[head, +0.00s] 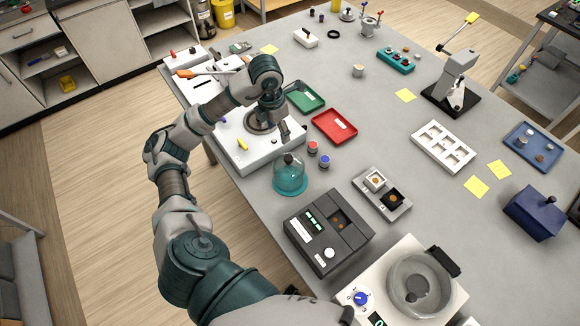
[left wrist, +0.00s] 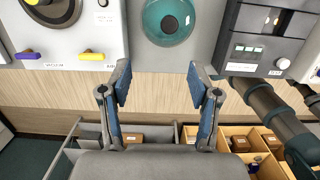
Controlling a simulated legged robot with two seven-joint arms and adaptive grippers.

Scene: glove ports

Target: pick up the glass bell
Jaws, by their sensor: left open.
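The glass bell (head: 289,178) is a teal, see-through dome with a dark knob on top. It stands upright on the grey table near its front edge, beside the white vacuum unit (head: 258,158). In the left wrist view the bell (left wrist: 168,32) shows from above at the top centre, beyond the fingertips. My left gripper (head: 283,131) is above the white unit in the head view, up and left of the bell and apart from it. In the left wrist view the left gripper (left wrist: 160,80) is open with nothing between its fingers. My right gripper is not in view.
A dark device with buttons (head: 329,229) stands close right of the bell. Red-topped and blue-topped small jars (head: 312,148) (head: 324,162) stand just behind it. Red (head: 335,126) and green (head: 304,98) trays lie farther back. Open floor borders the table's left edge.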

